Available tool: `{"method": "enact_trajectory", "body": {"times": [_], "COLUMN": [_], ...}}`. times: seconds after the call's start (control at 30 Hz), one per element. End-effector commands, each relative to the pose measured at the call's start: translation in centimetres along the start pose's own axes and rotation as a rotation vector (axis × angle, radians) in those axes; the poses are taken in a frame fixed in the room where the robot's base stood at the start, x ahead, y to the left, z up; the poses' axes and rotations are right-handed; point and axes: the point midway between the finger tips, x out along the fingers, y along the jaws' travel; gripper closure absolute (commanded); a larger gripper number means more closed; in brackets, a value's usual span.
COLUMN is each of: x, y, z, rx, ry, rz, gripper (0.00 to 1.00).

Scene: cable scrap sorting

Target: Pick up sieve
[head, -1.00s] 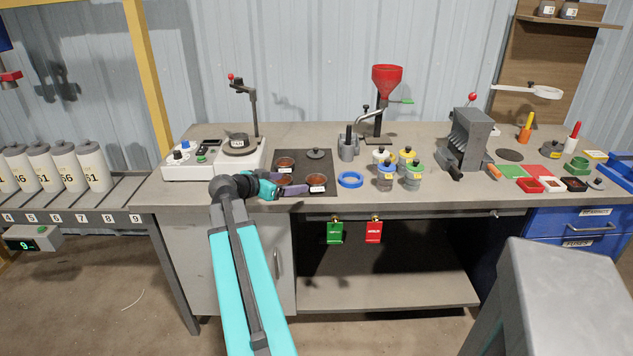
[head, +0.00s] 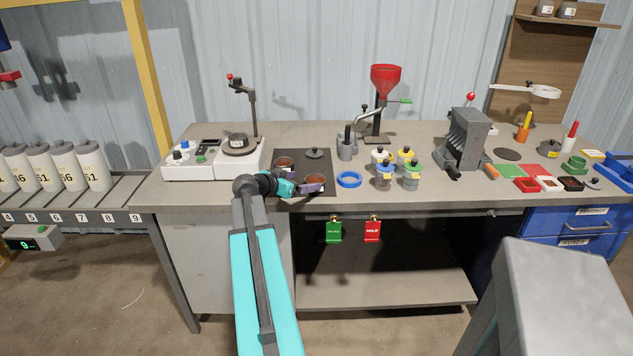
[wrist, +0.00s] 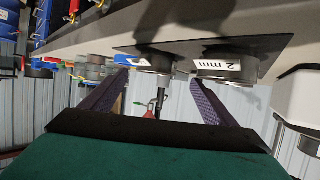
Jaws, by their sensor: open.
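Round sieves with brown mesh stand on a dark mat (head: 325,157) on the bench. One sieve (head: 285,162) is at the back left of the mat and another sieve (head: 316,179) is at the front right. My gripper (head: 311,185) is open and level at the mat's front, its fingers partly overlapping the front sieve. The wrist view looks upside down. There, a dark sieve (wrist: 156,62) shows beyond and between my open fingertips (wrist: 159,78), and a sieve labelled 2 mm (wrist: 228,69) lies to the right. Nothing appears held.
A white instrument (head: 212,160) with a post stands left of the mat. A grey lid (head: 315,153) lies on the mat's back part. A blue ring (head: 349,179) and several capped jars (head: 384,170) stand to the right. A red funnel (head: 386,78) rises behind.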

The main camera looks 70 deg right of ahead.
Motion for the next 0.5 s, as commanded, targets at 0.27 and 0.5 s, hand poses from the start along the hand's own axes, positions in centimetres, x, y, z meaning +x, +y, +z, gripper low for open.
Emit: {"method": "enact_trajectory", "body": {"times": [0.27, 0.5], "x": [1.08, 1.15], "y": [0.03, 0.07], "z": [0.01, -0.04], "rx": [0.0, 0.0], "ry": [0.0, 0.0], "rz": [-0.001, 0.0], "gripper": [0.2, 0.2]}}
